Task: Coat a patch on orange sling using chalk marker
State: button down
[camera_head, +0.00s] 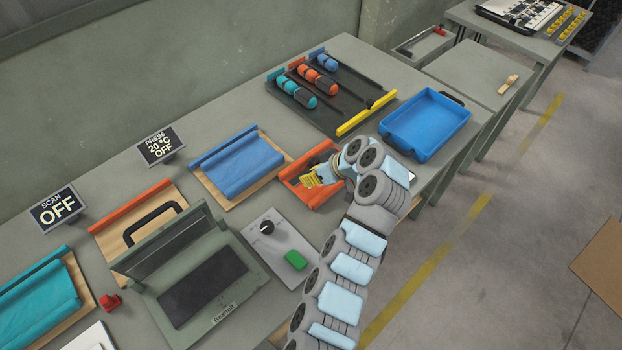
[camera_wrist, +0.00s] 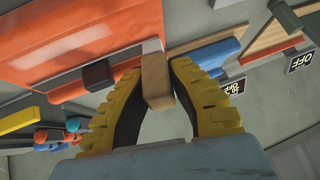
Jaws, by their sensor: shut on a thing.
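My gripper (camera_wrist: 160,90) has yellow ribbed fingers shut on a tan block-like piece (camera_wrist: 157,82) with a pale end, probably the chalk marker. In the head view my gripper (camera_head: 318,178) is over an orange tray-like piece (camera_head: 297,188) on the table, and the held piece is hard to make out. In the wrist view this orange piece (camera_wrist: 70,50) fills the upper left, and the pale end lies by its edge; contact cannot be told. I cannot tell whether it is the orange sling. An orange strip (camera_head: 133,205) lies on a wooden board farther left.
A blue sling (camera_head: 237,165) lies left of my gripper, and a blue tray (camera_head: 425,123) stands right. A dark rack (camera_head: 335,100) with colored rolls and a yellow bar (camera_head: 368,113) is behind. A press (camera_head: 195,280) and a green-button control box (camera_head: 280,250) stand in front.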

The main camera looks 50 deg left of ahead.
jog(key=shift+r+p, duration=0.3)
jog(key=shift+r, duration=1.5)
jog(key=shift+w+a+r+p, duration=0.15)
jog(key=shift+a+p, duration=0.05)
jog(key=shift+p, duration=0.45)
